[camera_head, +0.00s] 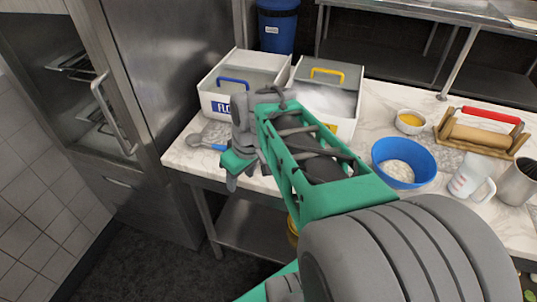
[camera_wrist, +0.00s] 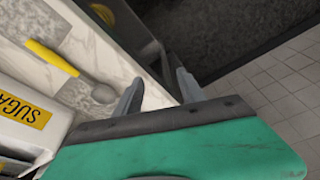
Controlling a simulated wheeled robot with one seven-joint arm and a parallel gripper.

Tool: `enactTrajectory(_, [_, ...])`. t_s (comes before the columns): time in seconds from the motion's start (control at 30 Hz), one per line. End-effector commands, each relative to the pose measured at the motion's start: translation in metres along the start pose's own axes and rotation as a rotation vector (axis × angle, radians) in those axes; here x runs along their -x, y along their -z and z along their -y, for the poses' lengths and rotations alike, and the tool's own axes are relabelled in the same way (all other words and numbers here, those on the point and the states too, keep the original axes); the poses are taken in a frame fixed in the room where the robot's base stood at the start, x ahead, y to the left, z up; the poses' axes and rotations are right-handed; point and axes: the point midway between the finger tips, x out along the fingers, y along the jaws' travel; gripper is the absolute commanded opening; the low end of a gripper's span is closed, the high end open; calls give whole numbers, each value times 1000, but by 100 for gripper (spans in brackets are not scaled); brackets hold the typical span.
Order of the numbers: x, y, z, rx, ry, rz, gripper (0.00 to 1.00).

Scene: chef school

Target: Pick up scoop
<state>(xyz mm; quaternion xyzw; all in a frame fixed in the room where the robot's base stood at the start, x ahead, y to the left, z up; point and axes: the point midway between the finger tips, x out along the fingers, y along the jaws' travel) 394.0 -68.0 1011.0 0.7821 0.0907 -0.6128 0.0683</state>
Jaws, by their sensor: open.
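A scoop with a yellow handle (camera_wrist: 52,57) and a grey bowl (camera_wrist: 101,93) lies on the counter, left of my gripper (camera_wrist: 159,85) in the wrist view. My gripper is open and empty, its fingers apart from this scoop and near the counter edge. In the head view, my gripper (camera_head: 232,180) is above the front edge of the counter, and my arm hides the area where the yellow scoop may lie. Another scoop with a blue handle (camera_head: 214,147) and grey bowl (camera_head: 195,139) lies on the counter's left end.
The flour bin (camera_head: 212,86) and a second bin (camera_head: 345,101) stand behind my arm; the sugar label (camera_wrist: 22,112) shows in the wrist view. A blue bowl (camera_head: 423,168), small bowl (camera_head: 398,122), rolling pin (camera_head: 478,136) and jug (camera_head: 470,180) stand right. A steel cabinet (camera_head: 170,60) is left.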

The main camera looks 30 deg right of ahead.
Motion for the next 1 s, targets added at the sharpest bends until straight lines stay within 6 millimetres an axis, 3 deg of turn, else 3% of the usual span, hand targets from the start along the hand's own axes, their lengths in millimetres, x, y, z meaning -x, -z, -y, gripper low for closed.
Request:
enactTrajectory(0.03, [10,2,-38,36,29,8,47])
enactTrajectory(0.2, [15,-25,-148,253,114,-58,47])
enactTrajectory(0.33, [16,-58,-197,364,132,-121,47])
enactTrajectory(0.47, [10,-70,-212,411,134,-148,47])
enactTrajectory(0.9, [-55,-64,-202,410,133,-146,47])
enactTrajectory(1.0, [-61,-64,-202,411,129,-146,47])
